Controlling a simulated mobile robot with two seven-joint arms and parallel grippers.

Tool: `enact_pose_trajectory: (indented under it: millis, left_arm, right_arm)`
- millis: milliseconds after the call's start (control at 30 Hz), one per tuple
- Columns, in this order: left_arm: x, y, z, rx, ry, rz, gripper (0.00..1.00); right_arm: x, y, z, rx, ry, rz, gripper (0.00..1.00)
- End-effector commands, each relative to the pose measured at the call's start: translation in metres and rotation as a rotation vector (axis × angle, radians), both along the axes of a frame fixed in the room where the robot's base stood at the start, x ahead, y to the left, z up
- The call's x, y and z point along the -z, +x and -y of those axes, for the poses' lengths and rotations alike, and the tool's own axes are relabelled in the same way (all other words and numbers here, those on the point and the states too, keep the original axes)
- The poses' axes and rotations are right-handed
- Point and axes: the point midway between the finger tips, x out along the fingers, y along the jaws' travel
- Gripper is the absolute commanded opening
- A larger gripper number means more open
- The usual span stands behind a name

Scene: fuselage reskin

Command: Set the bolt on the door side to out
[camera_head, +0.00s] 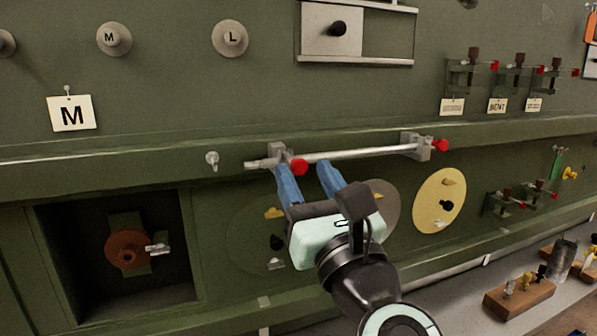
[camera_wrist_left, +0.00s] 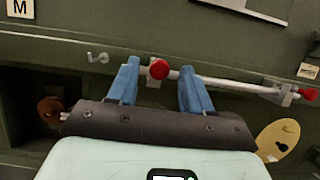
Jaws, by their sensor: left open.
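A long metal bolt (camera_head: 360,154) lies almost level in two grey brackets on the green wall. Its left end sticks out past the left bracket (camera_head: 278,152). A red knob (camera_head: 299,167) sits just right of that bracket, and another red knob (camera_head: 442,145) is at the right bracket (camera_head: 418,146). My left gripper (camera_head: 305,169) is open, its blue fingers pointing up at the bolt. In the left wrist view the left red knob (camera_wrist_left: 159,69) shows between the fingertips; contact cannot be told. My right gripper is not in view.
A small metal hook (camera_head: 212,160) is left of the bolt. An open recess (camera_head: 180,275) with a brown disc (camera_head: 127,249) is lower left. A yellow disc (camera_head: 440,200) is below the right bracket. A ledge (camera_head: 480,285) with wooden blocks is lower right.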

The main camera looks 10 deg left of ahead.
Motion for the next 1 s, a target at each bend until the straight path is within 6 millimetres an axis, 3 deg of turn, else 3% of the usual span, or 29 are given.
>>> enact_pose_trajectory:
  millis: [200, 400, 1000]
  left_arm:
    - [0.023, -0.039, 0.028, 0.005, 0.001, -0.001, 0.50]
    - [0.033, -0.062, 0.043, 0.002, 0.001, 0.000, 0.50]
    - [0.035, -0.071, 0.048, 0.001, 0.000, 0.000, 0.50]
  right_arm:
    - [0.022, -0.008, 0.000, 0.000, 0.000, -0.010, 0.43]
    - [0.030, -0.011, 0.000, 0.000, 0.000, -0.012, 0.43]
    - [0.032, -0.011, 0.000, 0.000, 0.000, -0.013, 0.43]
